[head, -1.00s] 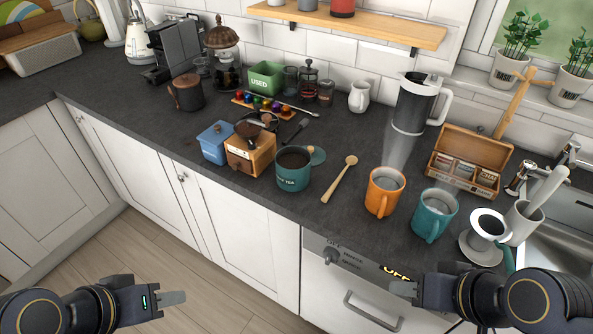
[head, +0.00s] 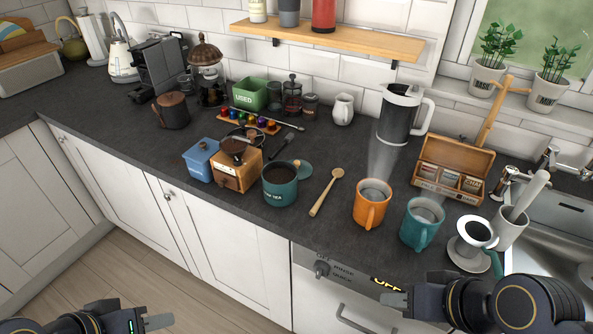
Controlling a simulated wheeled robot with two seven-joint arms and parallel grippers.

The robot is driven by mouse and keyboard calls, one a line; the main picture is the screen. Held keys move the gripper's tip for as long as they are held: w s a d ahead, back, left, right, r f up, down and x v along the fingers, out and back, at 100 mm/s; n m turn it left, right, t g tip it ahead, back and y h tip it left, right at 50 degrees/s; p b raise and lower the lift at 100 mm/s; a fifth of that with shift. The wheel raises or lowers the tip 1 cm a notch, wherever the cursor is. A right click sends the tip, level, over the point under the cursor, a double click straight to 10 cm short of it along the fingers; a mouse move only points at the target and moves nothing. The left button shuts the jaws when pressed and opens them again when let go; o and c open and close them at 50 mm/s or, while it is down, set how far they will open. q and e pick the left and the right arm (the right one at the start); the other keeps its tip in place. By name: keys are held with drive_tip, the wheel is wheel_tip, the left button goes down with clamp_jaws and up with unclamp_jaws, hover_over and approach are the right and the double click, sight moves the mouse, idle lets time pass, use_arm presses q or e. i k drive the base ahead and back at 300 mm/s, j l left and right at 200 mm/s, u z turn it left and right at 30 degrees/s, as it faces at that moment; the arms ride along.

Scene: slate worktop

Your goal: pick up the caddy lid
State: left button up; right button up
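The caddy lid (head: 304,170) is a round teal disc with a small wooden knob. It lies on the worktop just behind and to the right of the teal tea caddy (head: 280,190), which partly hides it. The caddy is open on top and dark inside. My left gripper (head: 160,321) is at the bottom left, in front of the cupboards and well away from the lid. My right gripper (head: 394,300) is at the bottom right, in front of the worktop edge, also far from the lid. Neither seems to hold anything, but their finger gaps are unclear.
A wooden grinder (head: 236,171) and blue tin (head: 201,160) stand left of the caddy. A wooden spoon (head: 327,191) lies to its right, then an orange mug (head: 371,205) and a teal mug (head: 421,222). A dark utensil (head: 281,147) lies behind the lid.

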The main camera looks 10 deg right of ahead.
sight(305, 169)
drive_tip(key=i+l+u, duration=0.1)
drive_tip(key=u, duration=0.35)
drive_tip(key=i+l+u, duration=0.1)
drive_tip(key=u, duration=0.35)
drive_tip(key=l+u, duration=0.3)
drive_tip(key=u, duration=0.15)
drive_tip(key=i, duration=0.05)
